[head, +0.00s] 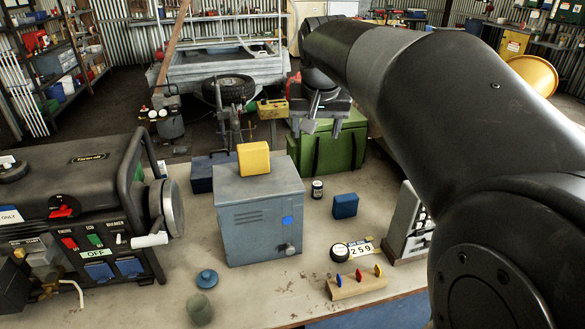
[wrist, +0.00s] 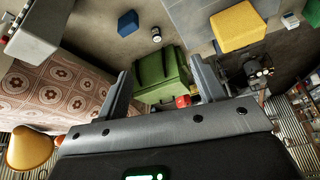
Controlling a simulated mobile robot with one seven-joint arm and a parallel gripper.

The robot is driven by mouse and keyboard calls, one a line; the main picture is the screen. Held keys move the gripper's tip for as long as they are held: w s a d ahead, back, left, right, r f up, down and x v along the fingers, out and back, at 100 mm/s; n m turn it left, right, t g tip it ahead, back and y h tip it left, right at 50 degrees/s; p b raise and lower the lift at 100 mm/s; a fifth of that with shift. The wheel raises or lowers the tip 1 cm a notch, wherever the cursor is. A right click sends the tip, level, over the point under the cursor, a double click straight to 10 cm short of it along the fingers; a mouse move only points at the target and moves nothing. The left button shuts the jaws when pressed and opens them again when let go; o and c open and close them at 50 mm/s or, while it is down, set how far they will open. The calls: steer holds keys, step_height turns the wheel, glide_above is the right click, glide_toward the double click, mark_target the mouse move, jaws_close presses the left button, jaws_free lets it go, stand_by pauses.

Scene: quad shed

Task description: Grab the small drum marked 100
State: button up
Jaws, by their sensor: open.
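A small dark drum with a pale label (head: 317,189) stands upright on the bench, between the grey cabinet and a blue block; its marking is too small to read. It also shows in the wrist view (wrist: 156,35), near the top middle, beyond my fingertips. My gripper (wrist: 160,72) is open, with nothing between its fingers.
The grey cabinet (head: 258,218) carries a yellow block (head: 254,158). The blue block (head: 345,206) stands right of the drum. A generator (head: 75,215) fills the left. A green chest (head: 340,145) lies behind.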

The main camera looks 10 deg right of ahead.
steer(key=w+d+f+m, duration=0.2)
steer(key=w+d, duration=0.2)
steer(key=w, duration=0.8)
steer(key=m+g+h, duration=0.1)
glide_above(317, 183)
steer(key=s+a, duration=0.1)
steer(key=s, duration=0.3)
step_height(317, 183, down, 27)
steer(key=x, duration=0.5)
steer(key=shift+a+f, duration=0.15)
steer(key=shift+f, duration=0.2)
steer(key=shift+w+x, duration=0.25)
steer(key=shift+x, duration=1.2)
steer(key=shift+w+x, duration=0.25)
steer(key=shift+x, duration=1.2)
steer(key=shift+r, duration=0.15)
steer(key=shift+c, duration=0.4)
steer(key=c, duration=1)
steer(key=shift+r, duration=0.1)
